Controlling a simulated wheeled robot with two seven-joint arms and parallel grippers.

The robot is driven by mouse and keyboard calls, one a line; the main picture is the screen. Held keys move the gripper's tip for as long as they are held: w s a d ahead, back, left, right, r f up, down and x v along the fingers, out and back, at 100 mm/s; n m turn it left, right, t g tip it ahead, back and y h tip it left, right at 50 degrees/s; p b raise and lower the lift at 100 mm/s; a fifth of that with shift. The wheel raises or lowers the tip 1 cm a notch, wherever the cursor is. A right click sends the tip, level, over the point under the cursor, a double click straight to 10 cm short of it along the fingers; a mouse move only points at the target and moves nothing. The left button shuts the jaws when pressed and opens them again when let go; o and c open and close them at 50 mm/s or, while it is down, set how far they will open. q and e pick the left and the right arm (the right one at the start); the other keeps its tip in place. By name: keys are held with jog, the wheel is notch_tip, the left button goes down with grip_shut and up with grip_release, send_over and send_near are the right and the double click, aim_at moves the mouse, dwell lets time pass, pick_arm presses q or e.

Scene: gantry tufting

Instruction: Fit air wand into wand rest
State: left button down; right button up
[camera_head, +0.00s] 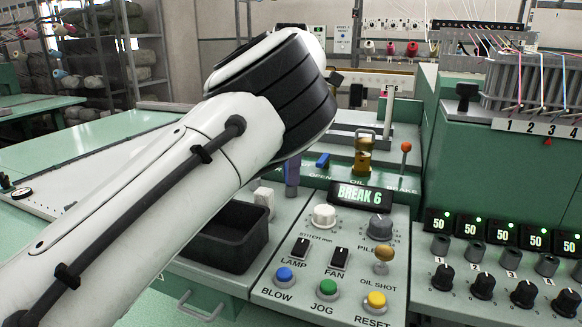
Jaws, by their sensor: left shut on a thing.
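My left arm crosses the view from the lower left, and its black-banded wrist hides the fingertips of my left gripper. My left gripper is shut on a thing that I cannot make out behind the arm. A narrow purple upright piece (292,178) shows just below the wrist, beside the control panel. I cannot tell whether it is part of the air wand, of the wand rest or something else. Neither the wand nor the rest can be made out for certain. My right gripper is not in view.
The control panel (262,292) has knobs, switches and coloured buttons; its display (364,194) reads "BREAK 6". A black bin (225,243) is left of it. A blue lever (322,160), a brass fitting (363,155) and a red-knobbed brake lever (405,147) stand behind. A green machine (462,165) blocks the right.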

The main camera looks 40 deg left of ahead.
pick_arm(q)
jog(key=shift+r, duration=0.15)
jog(key=shift+r+p, duration=1.75)
jog(key=shift+r, duration=0.05)
